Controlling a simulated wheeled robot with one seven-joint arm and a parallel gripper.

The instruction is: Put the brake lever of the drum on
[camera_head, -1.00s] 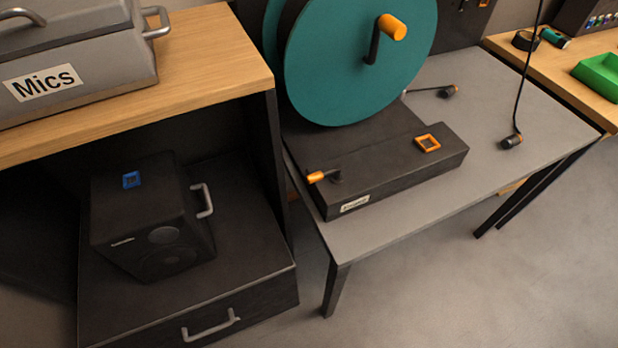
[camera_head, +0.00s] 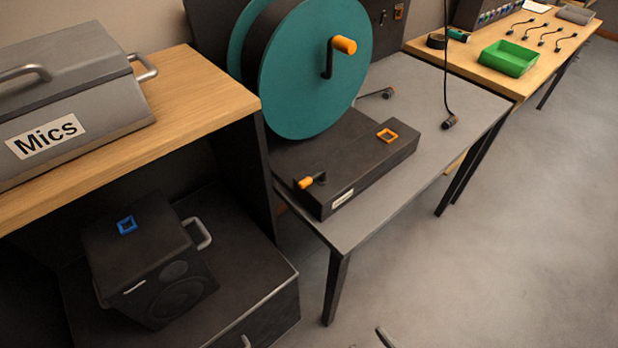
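The drum (camera_head: 310,85) is a large teal reel standing upright on the grey table, with an orange-gripped crank (camera_head: 343,46) on its face. A black base box (camera_head: 365,170) lies in front of it, with a pale label on its front side. A small lever with an orange grip (camera_head: 306,182) sits at the box's left end, its grip pointing left; it looks like the brake lever. An orange square frame (camera_head: 387,135) is on the box's top at the right. The label is too small to read.
A grey "Mics" case (camera_head: 70,95) stands on the wooden top (camera_head: 190,100) at left, above a black speaker (camera_head: 150,260). A cable with a plug (camera_head: 449,122) hangs by the grey table (camera_head: 420,95). A green tray (camera_head: 510,58) is farther right. Floor (camera_head: 530,220) at right is clear.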

